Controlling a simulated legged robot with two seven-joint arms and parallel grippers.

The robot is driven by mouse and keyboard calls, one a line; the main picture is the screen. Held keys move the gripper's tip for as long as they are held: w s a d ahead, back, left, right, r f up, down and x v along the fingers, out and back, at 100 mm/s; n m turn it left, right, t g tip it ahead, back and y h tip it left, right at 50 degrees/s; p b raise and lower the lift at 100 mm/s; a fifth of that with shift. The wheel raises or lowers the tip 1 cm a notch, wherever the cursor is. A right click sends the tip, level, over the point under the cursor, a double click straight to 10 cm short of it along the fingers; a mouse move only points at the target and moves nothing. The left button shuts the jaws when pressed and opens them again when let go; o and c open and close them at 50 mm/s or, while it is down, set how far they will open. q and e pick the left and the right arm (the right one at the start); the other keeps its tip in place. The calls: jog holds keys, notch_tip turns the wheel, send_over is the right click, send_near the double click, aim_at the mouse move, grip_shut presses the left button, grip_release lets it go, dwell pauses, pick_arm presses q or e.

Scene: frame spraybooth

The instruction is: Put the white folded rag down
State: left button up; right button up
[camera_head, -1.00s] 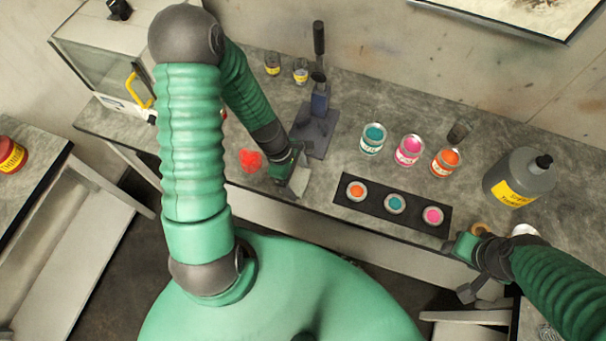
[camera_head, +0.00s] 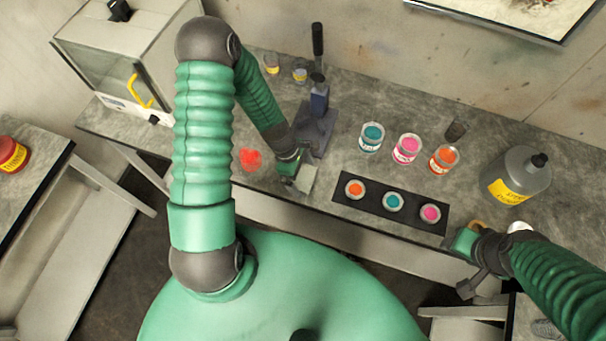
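The white folded rag (camera_head: 304,179) shows as a pale flat piece at the tip of my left gripper (camera_head: 292,176), over the bench's front edge area. My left gripper appears shut on the rag; its fingers are partly hidden by my own wrist. I cannot tell whether the rag touches the bench. A red wet patch (camera_head: 250,159) lies on the bench just left of that gripper. My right gripper (camera_head: 468,243) is at the bench's front edge on the right, near a tan ring-like thing (camera_head: 477,225); its fingers are too small to read.
A black strip (camera_head: 372,202) with three paint lids lies right of the rag. Behind it stand teal (camera_head: 371,137), pink (camera_head: 407,149) and orange (camera_head: 443,159) cans. A grey jug (camera_head: 517,177) stands at right. A lever press (camera_head: 317,125) stands behind the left gripper. A glass-fronted booth (camera_head: 125,65) is at left.

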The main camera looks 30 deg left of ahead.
pick_arm(q)
jog(key=shift+d, duration=0.15)
pick_arm(e)
jog(key=shift+d, duration=0.15)
pick_arm(q)
jog(key=shift+r, duration=0.3)
jog(key=v, duration=1.2)
jog(key=s+d+r+m+t+y, duration=0.15)
jog(key=d+r+m, duration=0.25)
jog(key=m, duration=0.7)
jog(key=s+d+r+m+t+y, duration=0.1)
jog(key=s+d+r+m+y, duration=0.25)
jog(key=m, duration=0.65)
jog(key=h+b, duration=0.2)
jog(key=b, duration=0.5)
send_over(299, 182)
jog(key=s+d, duration=0.2)
jog(key=d, duration=0.2)
notch_tip(299, 182, down, 6)
jog(key=shift+s+d+r+g, duration=0.2)
jog(key=shift+d+g, duration=0.15)
jog(key=shift+d, duration=0.05)
pick_arm(e)
jog(key=s+x, duration=0.1)
jog(key=x, duration=0.6)
jog(key=shift+s+d+f, duration=0.2)
jog(key=shift+s+f, duration=0.05)
jog(key=shift+f, duration=0.05)
